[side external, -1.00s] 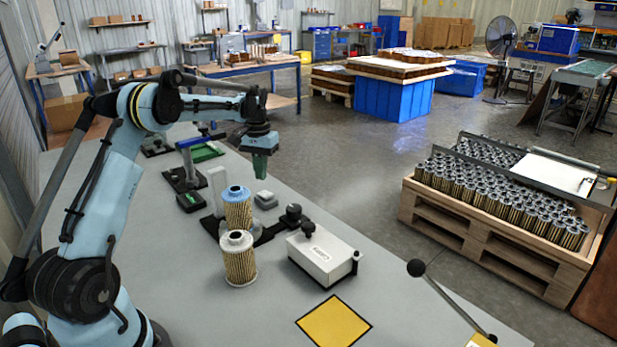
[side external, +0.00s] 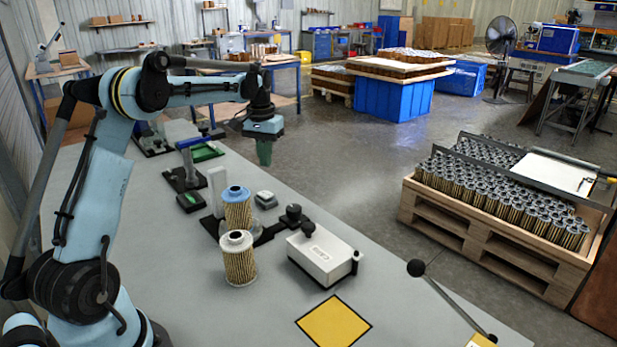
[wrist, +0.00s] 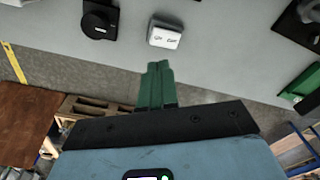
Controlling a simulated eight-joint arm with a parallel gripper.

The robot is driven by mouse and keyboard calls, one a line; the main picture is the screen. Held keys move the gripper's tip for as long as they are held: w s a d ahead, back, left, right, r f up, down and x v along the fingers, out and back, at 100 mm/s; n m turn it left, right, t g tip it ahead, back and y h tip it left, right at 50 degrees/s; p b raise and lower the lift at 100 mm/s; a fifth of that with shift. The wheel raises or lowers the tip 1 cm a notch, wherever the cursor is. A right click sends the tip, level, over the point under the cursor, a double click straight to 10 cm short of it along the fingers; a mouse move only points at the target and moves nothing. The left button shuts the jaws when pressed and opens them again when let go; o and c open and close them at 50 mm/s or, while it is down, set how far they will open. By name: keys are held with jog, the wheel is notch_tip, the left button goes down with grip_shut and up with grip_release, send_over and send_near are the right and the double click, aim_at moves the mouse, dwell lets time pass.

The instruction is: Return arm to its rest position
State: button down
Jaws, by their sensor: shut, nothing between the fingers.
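My gripper (side external: 264,153) hangs in the air at the upper middle of the side external view, pointing down, above and beyond the fixtures on the grey table (side external: 190,300). Its green fingers are together and empty; they also show in the wrist view (wrist: 157,84). A blue-topped filter cartridge (side external: 237,210) stands upright on the dark fixture, below and left of the gripper. A white-topped cartridge (side external: 239,260) stands upright on the table in front of it. Neither touches the gripper.
A white box (side external: 323,256) with dark knobs and a yellow square (side external: 333,321) are on the table. Small fixtures (side external: 185,170) line the table's far side. A pallet (side external: 490,240) of many cartridges stands on the floor at right. Air around the gripper looks clear.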

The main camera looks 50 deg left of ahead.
jog(key=s+d+r+m+t, duration=0.25)
jog(key=s+d, duration=0.25)
jog(key=d, duration=0.5)
jog(key=s+d+r+m+t, duration=0.1)
jog(key=s+d+r+t, duration=0.2)
jog(key=d, duration=0.7)
jog(key=s+d+f+m+t, duration=0.1)
jog(key=s+d+f+m, duration=0.1)
jog(key=s+d+f, duration=0.2)
jog(key=s+d, duration=0.2)
jog(key=s, duration=0.1)
jog(key=shift+s, duration=0.4)
jog(key=c, duration=1.8)
grip_release()
jog(key=shift+r, duration=0.1)
